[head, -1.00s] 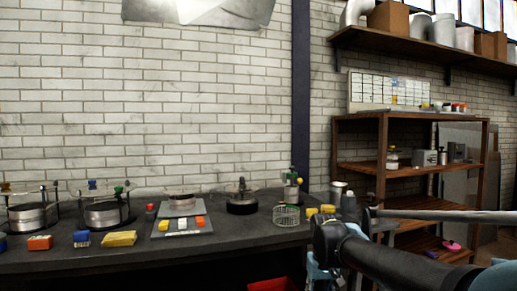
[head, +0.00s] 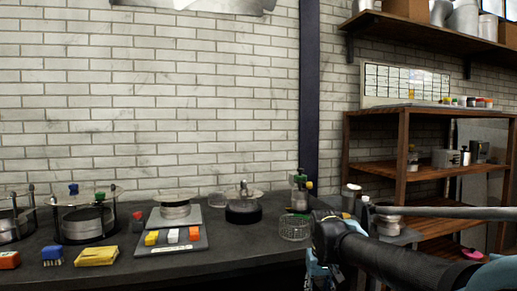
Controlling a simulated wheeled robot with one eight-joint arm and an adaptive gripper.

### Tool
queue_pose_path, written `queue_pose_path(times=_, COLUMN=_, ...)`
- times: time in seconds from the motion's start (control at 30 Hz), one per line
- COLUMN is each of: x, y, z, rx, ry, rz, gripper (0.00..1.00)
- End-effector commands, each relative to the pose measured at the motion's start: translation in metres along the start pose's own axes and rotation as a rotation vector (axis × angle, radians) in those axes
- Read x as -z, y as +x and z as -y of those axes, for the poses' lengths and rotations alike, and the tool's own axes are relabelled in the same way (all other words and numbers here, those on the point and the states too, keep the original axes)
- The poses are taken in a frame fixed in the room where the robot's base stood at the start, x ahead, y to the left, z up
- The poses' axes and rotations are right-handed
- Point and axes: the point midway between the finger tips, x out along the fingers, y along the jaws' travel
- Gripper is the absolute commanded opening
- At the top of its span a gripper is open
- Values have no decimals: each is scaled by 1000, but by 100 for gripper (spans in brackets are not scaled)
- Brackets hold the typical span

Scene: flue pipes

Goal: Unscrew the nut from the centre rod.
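No nut on a centre rod can be made out for certain at this size. A round dark-based device (head: 243,206) with a plate and a small upright piece at its centre stands on the dark bench. At the left, a metal drum (head: 83,222) sits in a frame of upright rods with blue and green tops. A similar framed drum (head: 14,222) is cut by the left edge. My arm crosses the lower right, in front of the bench's right end, and bends down out of the picture. My gripper is not visible.
A scale (head: 172,238) with coloured blocks, a wire basket (head: 295,228), a yellow block (head: 97,256) and a bottle with coloured tops (head: 299,192) share the bench (head: 240,240). A wooden shelf unit (head: 402,155) stands at right.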

Motion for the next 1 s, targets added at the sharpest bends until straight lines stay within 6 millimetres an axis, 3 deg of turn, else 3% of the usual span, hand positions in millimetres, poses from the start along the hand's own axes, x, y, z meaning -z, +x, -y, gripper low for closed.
queue_pose_path(times=0.13, x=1, y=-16, z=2, rx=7, ry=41, rz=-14, gripper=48)
queue_pose_path(times=0.27, x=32, y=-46, z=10, rx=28, ry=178, rz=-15, gripper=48)
queue_pose_path(times=0.6, x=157, y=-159, z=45, rx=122, ry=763, rz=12, gripper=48)
queue_pose_path(times=1.0, x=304, y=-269, z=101, rx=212, ry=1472, rz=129, gripper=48)
